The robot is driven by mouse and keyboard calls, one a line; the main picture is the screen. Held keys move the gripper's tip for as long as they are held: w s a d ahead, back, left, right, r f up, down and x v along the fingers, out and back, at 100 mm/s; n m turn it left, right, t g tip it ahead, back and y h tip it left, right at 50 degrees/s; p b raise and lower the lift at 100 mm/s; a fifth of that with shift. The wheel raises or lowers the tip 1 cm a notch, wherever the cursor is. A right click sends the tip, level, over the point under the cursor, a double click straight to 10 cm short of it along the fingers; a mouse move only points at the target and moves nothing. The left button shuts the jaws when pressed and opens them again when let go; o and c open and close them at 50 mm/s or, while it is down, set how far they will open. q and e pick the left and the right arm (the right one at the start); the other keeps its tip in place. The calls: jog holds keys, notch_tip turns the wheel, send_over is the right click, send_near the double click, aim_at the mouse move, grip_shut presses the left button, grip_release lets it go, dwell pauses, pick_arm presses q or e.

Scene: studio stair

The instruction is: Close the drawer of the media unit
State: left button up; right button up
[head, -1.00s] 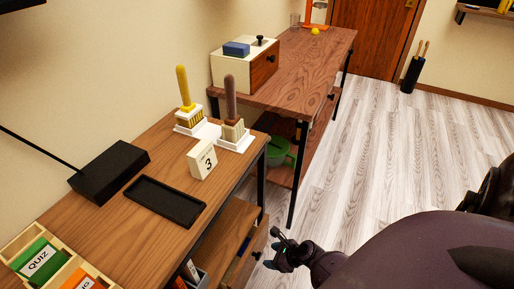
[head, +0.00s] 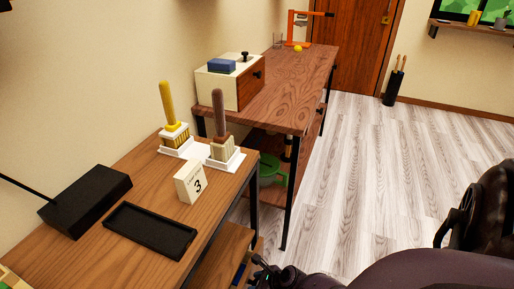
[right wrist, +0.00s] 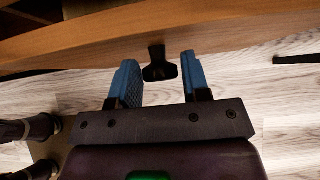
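The media unit (head: 130,240) is the wooden-topped piece at the left of the head view. Its lower part and drawer are mostly cut off at the bottom edge. The wooden drawer front (right wrist: 225,22) crosses the top of the right wrist view, with a black knob (right wrist: 160,70) on it. My right gripper (right wrist: 158,66) is open, its blue-padded fingers on either side of the knob, with gaps showing. It also shows at the bottom of the head view (head: 260,272), beside the unit. How far the drawer stands out is unclear. My left gripper is not in view.

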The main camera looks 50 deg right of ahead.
aim_at(248, 280)
grip_shut()
jog(key=w, duration=0.1)
jog(key=w+a, duration=0.1)
jog(key=w, duration=0.1)
jog(key=shift+w+a, duration=0.1)
jog(key=shift+a, duration=0.05)
jog(key=shift+w, duration=0.1)
jog(key=shift+o, duration=1.4)
grip_release()
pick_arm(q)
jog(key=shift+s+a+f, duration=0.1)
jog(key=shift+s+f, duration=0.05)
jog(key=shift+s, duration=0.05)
pick_arm(e)
jog(key=shift+o, duration=0.4)
